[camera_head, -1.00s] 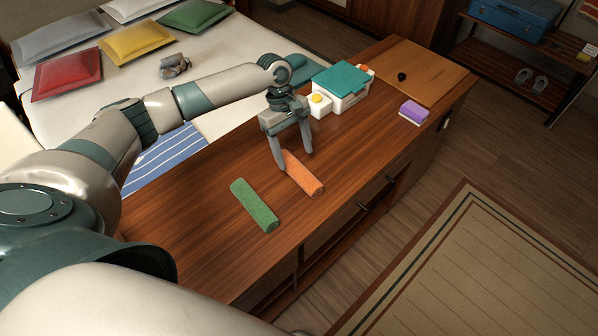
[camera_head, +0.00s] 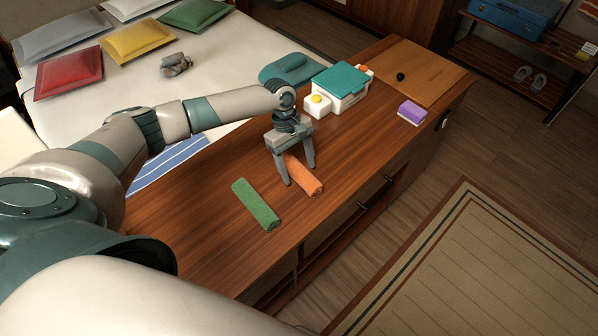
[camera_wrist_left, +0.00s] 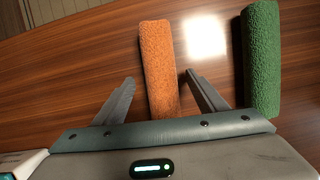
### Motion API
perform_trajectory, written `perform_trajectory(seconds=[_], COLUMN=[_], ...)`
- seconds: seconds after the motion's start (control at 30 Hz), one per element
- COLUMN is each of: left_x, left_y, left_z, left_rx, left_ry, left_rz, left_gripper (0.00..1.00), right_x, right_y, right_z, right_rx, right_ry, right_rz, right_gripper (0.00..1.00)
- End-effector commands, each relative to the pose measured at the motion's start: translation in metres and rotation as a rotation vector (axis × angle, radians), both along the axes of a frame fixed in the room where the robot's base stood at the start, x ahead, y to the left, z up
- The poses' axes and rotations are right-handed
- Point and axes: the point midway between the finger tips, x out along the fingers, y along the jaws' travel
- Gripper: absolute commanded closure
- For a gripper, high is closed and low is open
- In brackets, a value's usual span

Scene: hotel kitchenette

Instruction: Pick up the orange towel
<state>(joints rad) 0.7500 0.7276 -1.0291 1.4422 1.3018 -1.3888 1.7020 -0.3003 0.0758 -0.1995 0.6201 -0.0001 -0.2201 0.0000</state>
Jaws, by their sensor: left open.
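The orange towel (camera_head: 306,177) is a rolled cloth lying on the wooden counter (camera_head: 190,235). It also shows in the left wrist view (camera_wrist_left: 158,65), running lengthwise between the fingers. My left gripper (camera_head: 299,176) is open and low over the towel, one finger on each side of it. The towel's near end is hidden by the gripper body in that view. My right gripper is not in view.
A green rolled towel (camera_head: 256,204) lies left of the orange one, close to the right finger in the wrist view. A white box with a teal lid (camera_head: 341,80) and a purple-and-white block (camera_head: 411,112) stand farther back. The counter's front edge is near the towels.

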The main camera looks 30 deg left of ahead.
Motion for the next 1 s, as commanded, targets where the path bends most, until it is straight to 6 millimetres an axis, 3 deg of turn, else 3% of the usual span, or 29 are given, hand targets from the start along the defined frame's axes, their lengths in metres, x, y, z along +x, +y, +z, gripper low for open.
perform_trajectory(seconds=[0.07, 0.27, 0.67, 0.87, 1.0], left_x=[0.000, 0.000, 0.001, 0.001, 0.000], left_y=[0.000, 0.000, 0.000, 0.000, 0.000], left_z=[0.000, 0.000, 0.004, 0.020, 0.041], left_rx=[0.000, 0.000, -0.001, -0.002, -0.001], left_ry=[0.000, 0.000, -0.002, -0.004, -0.004], left_rz=[0.000, 0.000, 0.001, -0.001, -0.001], left_gripper=[0.34, 0.80, 0.80, 0.80, 0.80], right_x=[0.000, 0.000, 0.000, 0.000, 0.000], right_y=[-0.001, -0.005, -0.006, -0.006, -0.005], right_z=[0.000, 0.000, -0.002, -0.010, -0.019], right_rx=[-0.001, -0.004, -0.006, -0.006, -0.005], right_ry=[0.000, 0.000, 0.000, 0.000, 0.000], right_rz=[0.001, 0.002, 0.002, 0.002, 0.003], right_gripper=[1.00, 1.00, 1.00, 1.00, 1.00])
